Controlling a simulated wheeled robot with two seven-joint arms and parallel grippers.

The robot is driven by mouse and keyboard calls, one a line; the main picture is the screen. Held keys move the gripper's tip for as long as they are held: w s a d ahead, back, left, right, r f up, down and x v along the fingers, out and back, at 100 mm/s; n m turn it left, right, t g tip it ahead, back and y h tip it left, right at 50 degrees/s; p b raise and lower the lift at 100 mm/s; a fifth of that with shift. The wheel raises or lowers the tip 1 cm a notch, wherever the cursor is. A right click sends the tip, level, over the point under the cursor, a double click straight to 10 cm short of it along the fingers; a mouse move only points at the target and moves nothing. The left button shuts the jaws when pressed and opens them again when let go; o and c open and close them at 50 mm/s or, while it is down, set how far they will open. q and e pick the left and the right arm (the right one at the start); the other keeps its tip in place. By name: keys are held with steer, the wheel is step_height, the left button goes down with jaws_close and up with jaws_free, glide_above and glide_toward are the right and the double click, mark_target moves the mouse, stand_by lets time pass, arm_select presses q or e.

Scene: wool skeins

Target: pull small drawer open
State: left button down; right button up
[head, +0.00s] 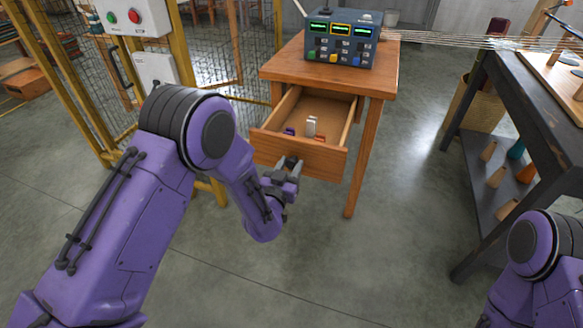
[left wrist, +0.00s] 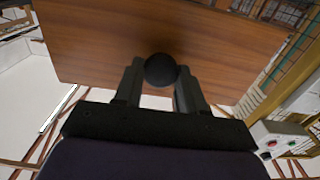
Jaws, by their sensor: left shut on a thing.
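The small drawer (head: 299,152) of a wooden side table (head: 387,76) is pulled well out, and its inside shows from above. A few small things lie in it, among them a white one (head: 311,126). My left gripper (head: 289,165) is at the drawer's front, shut on its round dark knob. In the left wrist view the black knob (left wrist: 160,69) sits between the two fingers (left wrist: 160,88), with the wooden drawer front (left wrist: 90,40) behind it. My right gripper is outside both views; only part of the right arm shows at the lower right.
A grey control box (head: 342,40) with lit displays stands on the table. A dark workbench (head: 500,110) with cones on its lower shelf is at the right. A yellow-framed mesh fence (head: 100,90) is at the left. The floor before the drawer is clear.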

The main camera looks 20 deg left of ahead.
arm_select(q)
steer(key=shift+s, duration=0.4)
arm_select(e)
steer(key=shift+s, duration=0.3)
arm_select(q)
steer(key=c, duration=0.7)
jaws_free()
steer(key=shift+s, duration=0.1)
steer(key=s, duration=1)
steer(key=shift+s+a, duration=0.15)
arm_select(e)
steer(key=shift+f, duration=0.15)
